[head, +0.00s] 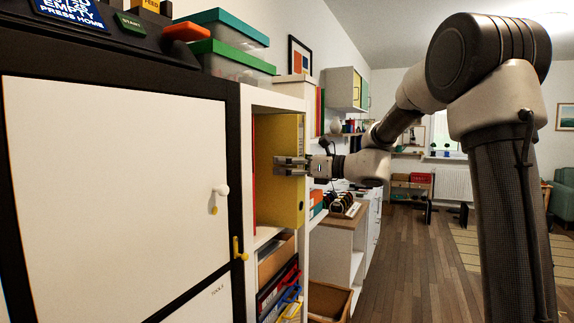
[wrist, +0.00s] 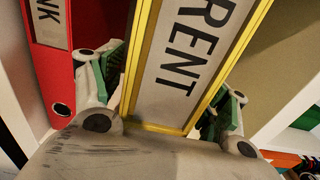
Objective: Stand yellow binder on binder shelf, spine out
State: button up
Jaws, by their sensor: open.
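The yellow binder (head: 280,205) stands upright in a compartment of the white binder shelf (head: 275,97), its spine facing out toward my gripper. In the wrist view the spine of the yellow binder (wrist: 188,118) carries a white label reading "RENT". My gripper (head: 290,166) is at the spine, about mid-height. In the wrist view my gripper (wrist: 165,95) has one finger on each side of the binder. The jaws are open; a gap shows beside the binder on the right, and contact on the left is unclear. The back of the binder is hidden.
A red binder (wrist: 62,60) stands just left of the yellow one. To the right is an empty-looking stretch of compartment (wrist: 262,75). A white cabinet door (head: 115,190) with a knob is at the left.

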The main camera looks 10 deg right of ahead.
jog(key=v, duration=1.1)
jog(key=s+d+f+n+g+h, duration=0.4)
jog(key=s+f+n+g+h, duration=0.2)
jog(key=s+f+n, duration=0.7)
jog(key=s+d+f+n+h, duration=0.1)
jog(key=s+d+n+h, duration=0.3)
jog(key=s, duration=0.5)
jog(key=s+d+f+n+h, duration=0.1)
jog(key=s+d+n+h, duration=0.3)
jog(key=s+n, duration=0.4)
jog(key=shift+s+f+h, duration=0.2)
jog(key=shift+s+h, duration=0.1)
jog(key=shift+s, duration=0.6)
